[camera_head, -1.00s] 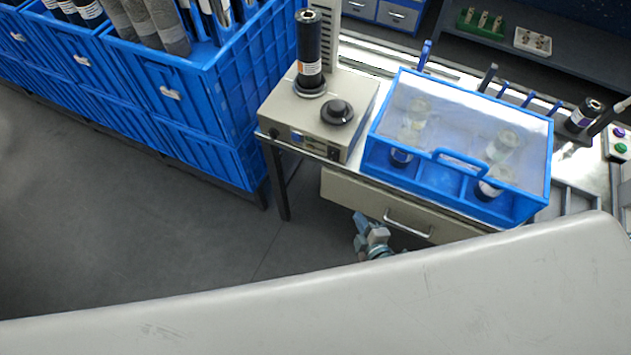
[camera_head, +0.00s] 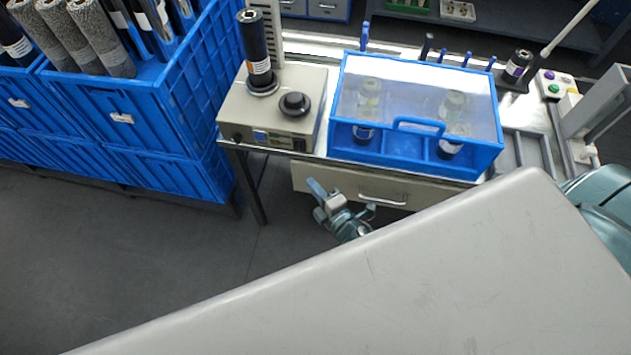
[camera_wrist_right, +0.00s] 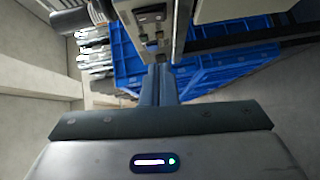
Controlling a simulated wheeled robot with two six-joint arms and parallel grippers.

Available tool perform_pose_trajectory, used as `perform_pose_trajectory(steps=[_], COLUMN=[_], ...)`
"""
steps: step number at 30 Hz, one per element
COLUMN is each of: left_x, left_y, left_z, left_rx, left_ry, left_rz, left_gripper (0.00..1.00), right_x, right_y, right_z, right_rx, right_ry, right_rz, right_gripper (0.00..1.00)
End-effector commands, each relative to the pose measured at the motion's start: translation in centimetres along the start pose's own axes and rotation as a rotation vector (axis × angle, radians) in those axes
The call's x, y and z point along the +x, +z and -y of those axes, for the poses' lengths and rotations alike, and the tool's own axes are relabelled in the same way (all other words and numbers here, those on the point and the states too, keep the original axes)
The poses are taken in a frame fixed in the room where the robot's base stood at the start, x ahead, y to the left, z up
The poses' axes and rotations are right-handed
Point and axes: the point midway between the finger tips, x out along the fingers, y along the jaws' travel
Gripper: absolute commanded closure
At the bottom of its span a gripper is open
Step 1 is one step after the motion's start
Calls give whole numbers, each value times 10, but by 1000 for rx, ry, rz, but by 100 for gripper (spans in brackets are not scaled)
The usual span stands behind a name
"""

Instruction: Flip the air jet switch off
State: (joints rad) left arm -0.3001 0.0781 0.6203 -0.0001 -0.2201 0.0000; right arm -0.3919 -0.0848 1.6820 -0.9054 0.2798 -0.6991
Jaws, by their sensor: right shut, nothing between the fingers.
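A beige bench unit (camera_head: 235,104) with a black round knob (camera_head: 295,104) stands at the left end of the bench. Its front panel has small dark and blue fittings; the one at the panel's right end (camera_head: 299,144) looks like a switch. Its on or off position is too small to read. My right gripper (camera_head: 316,188) is below and in front of this panel, fingers together and empty. In the right wrist view, the shut fingers (camera_wrist_right: 160,72) point at a panel with dark fittings (camera_wrist_right: 152,16), close to its edge. Contact cannot be told. My left gripper is not seen.
A blue clear-lidded case (camera_head: 415,165) with bottles stands right of the unit. A drawer (camera_head: 350,185) lies under the bench top, near my right gripper. Blue crates (camera_head: 130,110) stand at the left. A black bottle (camera_head: 254,50) stands on the unit. A button box (camera_head: 553,86) is at the right.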

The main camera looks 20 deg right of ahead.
Motion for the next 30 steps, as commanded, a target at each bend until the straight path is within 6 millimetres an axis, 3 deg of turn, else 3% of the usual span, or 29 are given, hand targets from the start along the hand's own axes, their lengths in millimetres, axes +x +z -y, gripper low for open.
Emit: perform_pose_trajectory(steps=[11,13,19,30], left_x=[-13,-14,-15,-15], left_y=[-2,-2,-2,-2], left_z=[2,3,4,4], left_rx=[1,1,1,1], left_ry=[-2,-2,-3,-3], left_rz=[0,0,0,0], left_gripper=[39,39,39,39], right_x=[78,85,99,102], right_y=[0,11,25,28], right_z=[-3,-2,0,0], right_rx=[1,-1,-1,1], right_ry=[2,1,-1,0], right_rz=[-1,-1,0,0], right_gripper=[100,100,100,100])
